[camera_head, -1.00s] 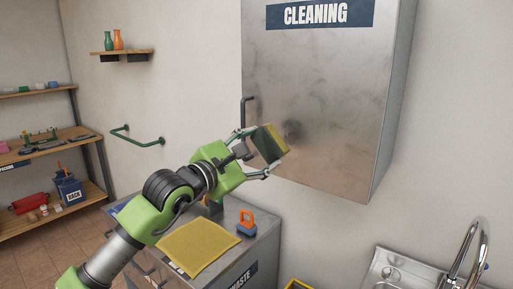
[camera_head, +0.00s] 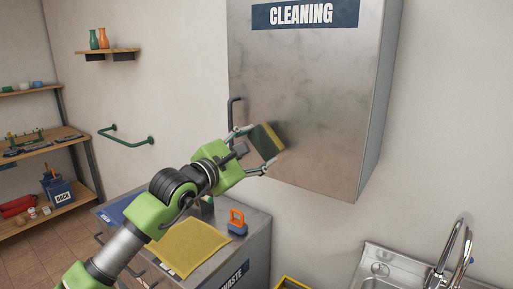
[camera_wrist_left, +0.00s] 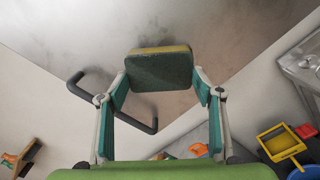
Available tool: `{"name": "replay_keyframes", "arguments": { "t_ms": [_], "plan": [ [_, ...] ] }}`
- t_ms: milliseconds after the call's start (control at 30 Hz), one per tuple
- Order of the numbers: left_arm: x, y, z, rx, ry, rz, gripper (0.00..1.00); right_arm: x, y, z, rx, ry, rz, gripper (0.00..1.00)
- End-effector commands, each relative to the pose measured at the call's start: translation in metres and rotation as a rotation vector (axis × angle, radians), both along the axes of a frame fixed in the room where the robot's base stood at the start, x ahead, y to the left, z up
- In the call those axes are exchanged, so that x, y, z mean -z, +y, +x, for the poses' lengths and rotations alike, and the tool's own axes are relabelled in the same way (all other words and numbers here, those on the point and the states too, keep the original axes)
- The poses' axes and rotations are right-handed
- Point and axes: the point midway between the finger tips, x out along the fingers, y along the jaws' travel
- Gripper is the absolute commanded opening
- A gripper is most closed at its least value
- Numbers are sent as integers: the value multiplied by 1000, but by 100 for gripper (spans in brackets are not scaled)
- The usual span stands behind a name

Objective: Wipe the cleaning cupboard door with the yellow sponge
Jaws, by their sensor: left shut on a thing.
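The cleaning cupboard door (camera_head: 310,90) is brushed metal with cloudy grey smudges, under a blue CLEANING sign. My left gripper (camera_head: 255,152) is shut on the yellow sponge (camera_head: 270,139), which has a dark green side facing back toward the gripper. The sponge is tilted in front of the door's lower left part, close to it; I cannot tell whether it touches. In the left wrist view the sponge (camera_wrist_left: 160,70) sits between both fingers, its yellow edge toward the door (camera_wrist_left: 230,40). My right gripper is not in view.
A dark door handle (camera_head: 233,112) is just left of the sponge. Below stand a metal cabinet (camera_head: 258,232) with a yellow cloth (camera_head: 188,246) and an orange-and-blue item (camera_head: 237,222). A sink (camera_head: 385,262) is at right. A green rail (camera_head: 125,138) is on the left wall.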

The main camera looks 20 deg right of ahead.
Motion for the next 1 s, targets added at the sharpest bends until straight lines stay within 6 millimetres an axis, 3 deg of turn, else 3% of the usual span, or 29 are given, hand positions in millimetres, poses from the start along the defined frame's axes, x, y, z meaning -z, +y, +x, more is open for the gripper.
{"name": "replay_keyframes", "arguments": {
  "t_ms": [1000],
  "plan": [
    [0,-15,12,-1,-1,0,43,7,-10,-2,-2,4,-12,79]
  ]
}}
